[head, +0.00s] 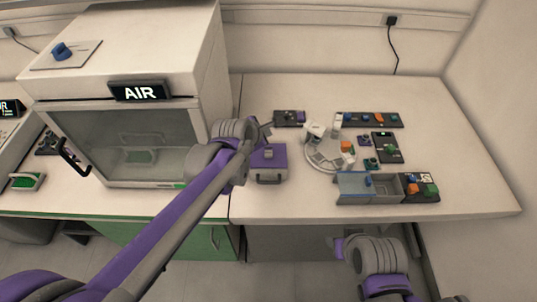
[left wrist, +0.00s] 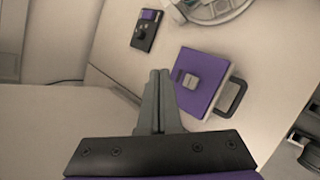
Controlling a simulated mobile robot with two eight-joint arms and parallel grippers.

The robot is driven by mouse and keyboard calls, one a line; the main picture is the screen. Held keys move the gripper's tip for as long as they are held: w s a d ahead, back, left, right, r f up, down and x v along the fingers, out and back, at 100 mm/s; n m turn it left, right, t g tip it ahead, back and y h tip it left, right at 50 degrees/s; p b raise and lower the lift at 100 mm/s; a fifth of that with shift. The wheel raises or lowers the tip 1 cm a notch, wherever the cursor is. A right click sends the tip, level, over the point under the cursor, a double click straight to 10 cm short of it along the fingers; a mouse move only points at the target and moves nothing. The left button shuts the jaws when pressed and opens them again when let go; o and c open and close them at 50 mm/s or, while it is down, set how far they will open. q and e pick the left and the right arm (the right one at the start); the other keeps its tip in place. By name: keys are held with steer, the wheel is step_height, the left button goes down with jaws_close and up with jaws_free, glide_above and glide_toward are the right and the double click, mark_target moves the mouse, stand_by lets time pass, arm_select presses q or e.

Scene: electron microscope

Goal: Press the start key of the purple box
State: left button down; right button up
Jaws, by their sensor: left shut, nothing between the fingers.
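The purple box (head: 268,160) stands on the white bench, just right of the big white cabinet, with a dark handle on its front. In the left wrist view the purple box (left wrist: 201,80) shows a grey raised key (left wrist: 190,81) on its top and the handle at its right. My left gripper (left wrist: 160,73) is shut and empty. Its fingertips appear beside the box's left edge in that view; I cannot tell the height gap.
The white cabinet with the AIR sign (head: 139,91) stands left of the box. A small dark panel (head: 289,118) lies behind the box. A round white stage (head: 325,152) with parts and a grey tray (head: 386,187) are to the right. The right end of the bench is clear.

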arm_select(q)
steer(key=b, duration=0.3)
glide_above(266, 155)
step_height(266, 155, down, 5)
steer(key=shift+s+f, duration=0.15)
steer(key=shift+f, duration=0.05)
steer(key=shift+f+b, duration=0.6)
steer(key=shift+f, duration=0.1)
stand_by(1.1)
steer(key=shift+f, duration=0.4)
steer(key=shift+f+b, duration=0.5)
stand_by(0.5)
steer(key=shift+r, duration=0.15)
steer(key=shift+r+p, duration=0.75)
steer(key=shift+r, duration=0.05)
